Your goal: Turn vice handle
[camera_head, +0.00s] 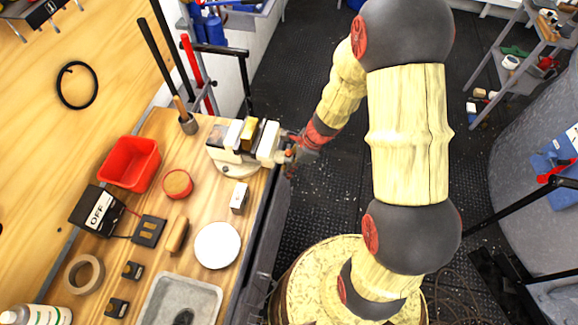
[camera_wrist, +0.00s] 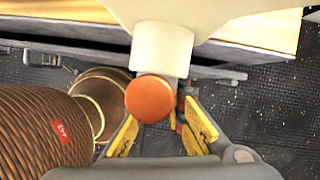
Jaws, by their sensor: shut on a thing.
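The vice (camera_head: 233,158), cream-white with a brass-coloured block between its jaws, is at the bench's right edge in the head view. Its handle, at the right end, is mostly hidden behind my gripper (camera_head: 297,150). In the wrist view, the handle's round orange end (camera_wrist: 150,98) sits in front of the pale cylindrical vice screw (camera_wrist: 162,48). My gripper (camera_wrist: 165,128) has its yellow-padded fingers on either side below the orange end, shut on the handle. The exact contact is hidden behind the orange end.
The wooden bench (camera_head: 200,190) carries a red bin (camera_head: 130,163), a white disc (camera_head: 217,245), a small white block (camera_head: 239,198) and a grey tray (camera_head: 180,300). Black rods (camera_head: 160,50) stand behind the vice. The dark floor (camera_head: 330,190) right of the bench is open.

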